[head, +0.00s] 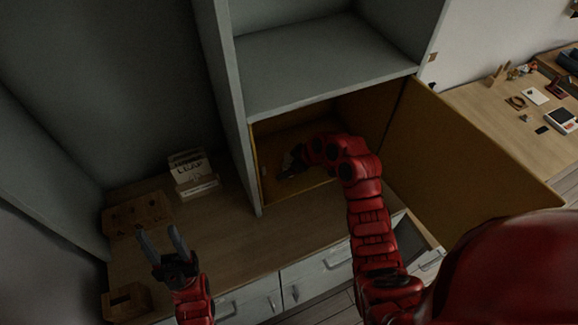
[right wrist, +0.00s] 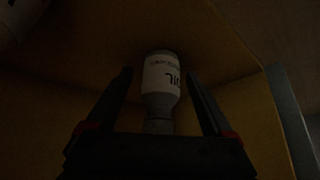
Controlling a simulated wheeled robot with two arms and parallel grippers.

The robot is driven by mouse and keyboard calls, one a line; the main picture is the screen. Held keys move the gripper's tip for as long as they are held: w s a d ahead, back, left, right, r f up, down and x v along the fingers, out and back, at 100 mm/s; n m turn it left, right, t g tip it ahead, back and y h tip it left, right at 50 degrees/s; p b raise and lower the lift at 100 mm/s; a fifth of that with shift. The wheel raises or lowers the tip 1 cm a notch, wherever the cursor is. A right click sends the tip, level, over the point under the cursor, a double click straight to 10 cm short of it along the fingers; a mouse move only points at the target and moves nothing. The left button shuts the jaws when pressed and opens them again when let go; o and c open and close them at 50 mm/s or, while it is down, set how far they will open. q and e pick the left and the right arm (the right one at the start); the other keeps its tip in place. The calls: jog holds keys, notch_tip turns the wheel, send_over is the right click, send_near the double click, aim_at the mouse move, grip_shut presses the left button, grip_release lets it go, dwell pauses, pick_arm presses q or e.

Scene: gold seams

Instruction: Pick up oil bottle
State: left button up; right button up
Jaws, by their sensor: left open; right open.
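The oil bottle (right wrist: 161,85) stands inside the dark cupboard in the right wrist view, a pale bottle with dark lettering on its label. My right gripper (right wrist: 163,98) is open, with one finger on each side of the bottle and gaps between. In the head view my right arm reaches into the open cupboard, and the right gripper (head: 288,165) is dim there. I cannot make out the bottle in the head view. My left gripper (head: 162,242) is open and empty above the wooden counter.
The yellow-brown cupboard door (head: 465,165) stands open to the right of my right arm. A shelf board (head: 320,80) lies above the opening. A white lettered box (head: 192,172) and wooden boxes (head: 137,215) stand on the counter (head: 235,235) at left. Another pale object (right wrist: 18,18) shows at upper left in the wrist view.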

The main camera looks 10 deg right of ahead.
grip_shut()
dwell(0.3)
